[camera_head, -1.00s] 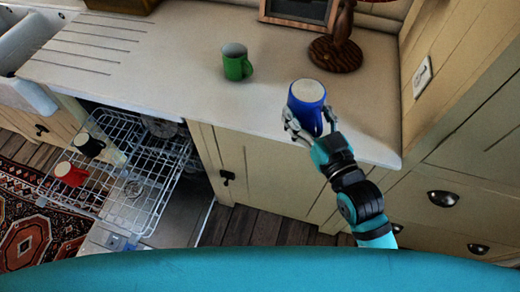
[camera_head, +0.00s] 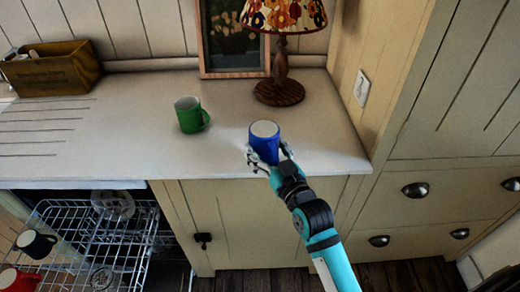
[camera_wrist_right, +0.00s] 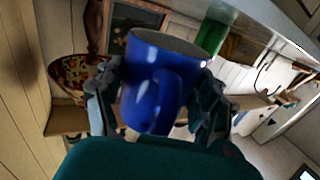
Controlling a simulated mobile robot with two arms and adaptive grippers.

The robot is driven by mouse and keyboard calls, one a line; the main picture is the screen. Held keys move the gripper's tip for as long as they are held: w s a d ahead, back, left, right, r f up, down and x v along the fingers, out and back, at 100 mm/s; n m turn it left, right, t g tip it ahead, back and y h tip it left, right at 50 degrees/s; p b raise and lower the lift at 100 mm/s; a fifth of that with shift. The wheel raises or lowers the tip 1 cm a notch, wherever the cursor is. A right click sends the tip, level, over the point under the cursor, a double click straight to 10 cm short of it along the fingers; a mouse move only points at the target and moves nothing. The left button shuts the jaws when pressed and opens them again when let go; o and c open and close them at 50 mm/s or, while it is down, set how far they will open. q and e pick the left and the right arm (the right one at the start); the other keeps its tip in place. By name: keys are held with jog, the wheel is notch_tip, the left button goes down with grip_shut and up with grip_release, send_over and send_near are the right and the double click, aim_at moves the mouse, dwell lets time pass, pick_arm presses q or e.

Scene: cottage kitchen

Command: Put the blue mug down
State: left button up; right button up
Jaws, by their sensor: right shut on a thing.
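The blue mug (camera_head: 264,139) has a pale top and is at the front edge of the counter (camera_head: 225,100), left of its right end. My right gripper (camera_head: 267,160) is shut on the mug's sides, with fingers on both sides in the right wrist view (camera_wrist_right: 158,100). There the blue mug (camera_wrist_right: 152,85) shows its handle towards the camera. I cannot tell whether its base touches the counter. My left gripper is not in view.
A green mug (camera_head: 189,115) stands on the counter to the left. A lamp (camera_head: 280,85) and a picture frame (camera_head: 235,40) stand behind. A wooden box (camera_head: 50,70) is at the back left. An open dishwasher rack (camera_head: 90,240) holds a dark mug (camera_head: 36,244) and a red mug (camera_head: 17,280).

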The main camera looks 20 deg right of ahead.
aim_at(261, 152)
jog(key=w, duration=0.3)
jog(key=shift+w+a+f, duration=0.15)
jog(key=shift+w+a, duration=0.1)
jog(key=shift+w, duration=0.1)
notch_tip(261, 152, down, 4)
jog(key=shift+s+r, duration=0.1)
jog(key=shift+r, duration=0.15)
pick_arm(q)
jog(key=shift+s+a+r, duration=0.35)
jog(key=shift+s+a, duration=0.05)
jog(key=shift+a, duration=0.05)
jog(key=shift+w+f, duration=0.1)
pick_arm(e)
jog(key=shift+f, duration=0.15)
jog(key=o, duration=1.4)
jog(key=shift+f, duration=0.1)
jog(key=shift+r, duration=0.2)
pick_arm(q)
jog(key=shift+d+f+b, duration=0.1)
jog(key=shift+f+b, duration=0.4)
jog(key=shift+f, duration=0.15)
pick_arm(e)
jog(key=shift+s+d, duration=0.25)
jog(key=shift+s, duration=1.75)
jog(key=shift+s+d, duration=0.2)
jog(key=shift+s, duration=1.75)
jog(key=shift+s+d, duration=0.25)
jog(key=shift+s, duration=1.75)
